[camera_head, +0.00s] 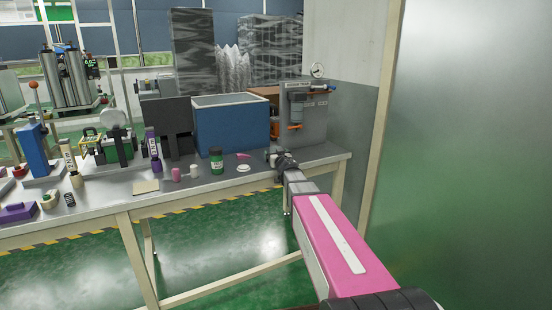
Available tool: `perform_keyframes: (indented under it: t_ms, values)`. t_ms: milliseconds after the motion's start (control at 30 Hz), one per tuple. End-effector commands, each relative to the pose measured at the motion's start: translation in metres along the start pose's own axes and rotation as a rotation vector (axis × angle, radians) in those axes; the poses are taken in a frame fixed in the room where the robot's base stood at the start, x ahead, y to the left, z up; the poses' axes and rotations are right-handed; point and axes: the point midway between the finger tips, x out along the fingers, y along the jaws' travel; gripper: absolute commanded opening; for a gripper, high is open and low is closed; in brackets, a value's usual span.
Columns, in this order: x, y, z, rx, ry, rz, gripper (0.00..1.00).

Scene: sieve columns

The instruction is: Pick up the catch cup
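My gripper (283,160) is at the right end of the metal bench, low over its top, at the end of my pink arm. It is small and dark here, and I cannot tell whether its fingers are open or shut. A small pale cup-like thing (272,159) shows just left of the gripper; I cannot tell whether they touch. A pink cup (176,174) and a white cup (194,173) stand further left, near the front edge. I cannot tell which of these is the catch cup. Upright columns with labels (152,141) stand on the bench to the left.
The metal bench (120,205) carries a green jar (216,161), a white dish (244,168), a large blue bin (232,126) and a grey instrument stand (305,114) behind the gripper. A beige pad (146,186) lies at the front. A wall closes the right side.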

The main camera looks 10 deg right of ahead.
Motion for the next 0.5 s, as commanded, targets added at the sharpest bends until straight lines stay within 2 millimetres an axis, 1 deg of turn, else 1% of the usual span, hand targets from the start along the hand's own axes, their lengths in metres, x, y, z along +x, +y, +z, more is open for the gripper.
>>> perform_keyframes:
  t_ms: [33, 233, 267, 300, 367, 400, 500]
  values:
    - [0.0047, 0.0000, 0.0002, 0.000, 0.000, 0.000, 0.93]
    - [0.0037, 0.0000, 0.0001, 0.001, 0.000, 0.000, 0.93]
    - [0.0037, 0.0000, 0.0001, 0.001, 0.000, 0.000, 0.87]
    - [0.0036, 0.0000, 0.0001, 0.001, 0.000, 0.000, 0.74]
    - [0.0036, 0.0000, 0.0002, 0.001, 0.000, 0.000, 0.54]
    - [0.0036, 0.0000, 0.0002, 0.001, 0.000, 0.000, 0.41]
    - [0.0035, 0.0000, 0.0002, 0.001, 0.000, 0.000, 0.41]
